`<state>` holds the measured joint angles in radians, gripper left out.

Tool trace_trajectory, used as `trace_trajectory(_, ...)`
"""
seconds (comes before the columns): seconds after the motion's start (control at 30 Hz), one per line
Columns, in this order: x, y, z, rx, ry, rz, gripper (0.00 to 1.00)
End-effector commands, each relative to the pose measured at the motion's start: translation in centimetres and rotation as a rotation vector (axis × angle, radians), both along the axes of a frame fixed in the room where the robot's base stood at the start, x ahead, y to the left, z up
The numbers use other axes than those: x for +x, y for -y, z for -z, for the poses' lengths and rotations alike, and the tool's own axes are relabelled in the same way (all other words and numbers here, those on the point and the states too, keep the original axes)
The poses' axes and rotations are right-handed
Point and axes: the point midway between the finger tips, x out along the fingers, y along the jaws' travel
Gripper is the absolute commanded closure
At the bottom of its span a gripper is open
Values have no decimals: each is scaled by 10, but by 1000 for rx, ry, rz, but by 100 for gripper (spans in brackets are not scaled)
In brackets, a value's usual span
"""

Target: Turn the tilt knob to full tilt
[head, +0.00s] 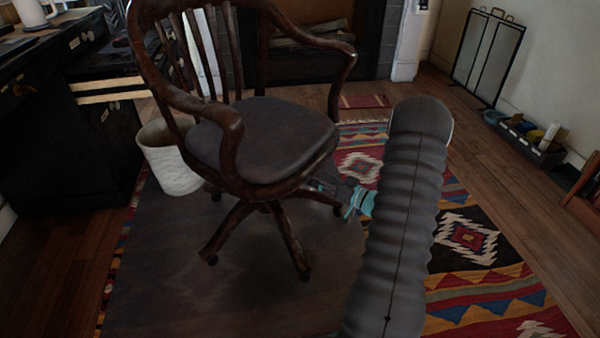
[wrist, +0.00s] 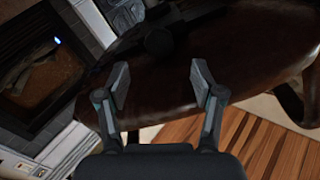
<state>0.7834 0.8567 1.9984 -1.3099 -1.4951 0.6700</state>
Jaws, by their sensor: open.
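The wooden swivel chair (head: 262,140) stands on the rug with its dark seat facing up. In the wrist view, the brown underside of its seat (wrist: 160,95) fills the middle. A small dark round shape that looks like the tilt knob (wrist: 158,41) shows there, beyond my fingertips and roughly centred between them. I cannot read its turn position. My gripper (wrist: 160,78) is open, with nothing between its fingers, and apart from the knob. In the head view, my gripper (head: 328,187) is low beside the seat's right side, partly hidden behind my arm.
A white waste basket (head: 170,160) stands left of the chair, by a dark desk (head: 75,150). The chair's legs spread low near my gripper. A fireplace (wrist: 40,70) is behind. The patterned rug (head: 480,270) is clear at right.

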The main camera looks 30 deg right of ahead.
Motion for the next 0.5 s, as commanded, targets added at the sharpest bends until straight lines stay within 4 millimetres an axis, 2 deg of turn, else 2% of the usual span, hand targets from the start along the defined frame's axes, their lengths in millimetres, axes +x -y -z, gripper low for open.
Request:
trace_trajectory(0.2, 35, -21, 1, -2, 1, -2, 33)
trace_trajectory(0.5, 63, -36, 0, -2, 1, 0, 33)
